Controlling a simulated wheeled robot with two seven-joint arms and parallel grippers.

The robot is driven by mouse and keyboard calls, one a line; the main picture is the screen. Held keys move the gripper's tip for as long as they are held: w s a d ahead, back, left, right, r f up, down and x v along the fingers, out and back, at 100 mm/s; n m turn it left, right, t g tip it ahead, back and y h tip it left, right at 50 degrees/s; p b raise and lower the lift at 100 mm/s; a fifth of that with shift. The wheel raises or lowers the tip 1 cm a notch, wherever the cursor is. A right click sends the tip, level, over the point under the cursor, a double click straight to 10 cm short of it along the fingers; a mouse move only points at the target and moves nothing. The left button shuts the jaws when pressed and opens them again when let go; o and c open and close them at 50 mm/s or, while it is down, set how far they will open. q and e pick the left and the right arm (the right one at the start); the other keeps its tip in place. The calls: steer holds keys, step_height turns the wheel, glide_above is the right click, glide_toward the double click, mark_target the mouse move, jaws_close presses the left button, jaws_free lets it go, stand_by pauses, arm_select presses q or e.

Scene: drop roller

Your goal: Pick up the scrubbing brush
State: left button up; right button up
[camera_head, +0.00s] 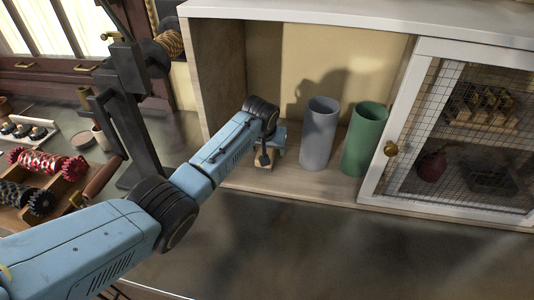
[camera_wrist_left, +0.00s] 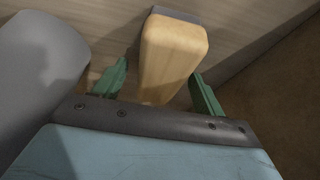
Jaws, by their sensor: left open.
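The scrubbing brush (camera_wrist_left: 175,48) shows in the left wrist view as a pale wooden block with a grey strip along its far end. It lies on the wooden shelf floor. My left gripper (camera_wrist_left: 158,70) is open, with one green finger on each side of the block and gaps showing beside it. In the head view my left gripper (camera_head: 267,152) is inside the open cabinet bay and hides most of the brush (camera_head: 273,160). My right gripper is not in view.
A grey cylinder (camera_head: 319,135) stands just right of my left gripper, also close by in the wrist view (camera_wrist_left: 38,75). A green cylinder (camera_head: 364,140) stands beyond it. A mesh door (camera_head: 462,140) closes the right bay. A dark stand (camera_head: 128,110) is behind my arm.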

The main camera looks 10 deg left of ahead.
arm_select(q)
steer(key=shift+f, duration=0.25)
stand_by(0.5)
steer(key=c, duration=1.1)
step_height(320, 180, up, 11)
steer(key=shift+f+p, duration=0.2)
steer(key=shift+p, duration=0.4)
